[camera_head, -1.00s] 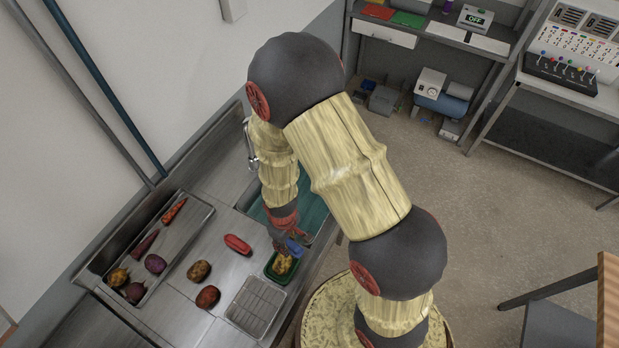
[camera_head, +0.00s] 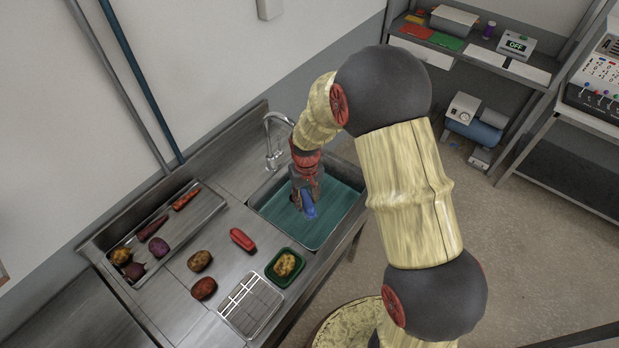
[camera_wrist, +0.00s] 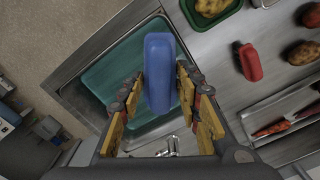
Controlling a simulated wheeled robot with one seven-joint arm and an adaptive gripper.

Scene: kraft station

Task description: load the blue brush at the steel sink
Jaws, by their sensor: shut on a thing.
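The blue brush (camera_head: 308,204) is held in my gripper (camera_head: 306,188), which is shut on it. In the wrist view the blue brush (camera_wrist: 160,72) sits between the finger pads of my gripper (camera_wrist: 161,95), its long back facing the camera. The steel sink (camera_head: 258,200) has a teal bottom, seemingly water, and my gripper is over it. The brush is over the basin in both views; whether it touches the teal surface is not clear. The sink (camera_wrist: 95,80) also shows behind the brush in the wrist view. The brush's underside is hidden.
A chrome faucet (camera_head: 270,140) stands at the sink's back edge. A green tray (camera_head: 271,280) with a potato, a red brush-like block (camera_head: 243,239), a wire rack (camera_head: 232,318) and two loose potatoes lie on the counter. A long tray (camera_head: 217,211) holds several vegetables.

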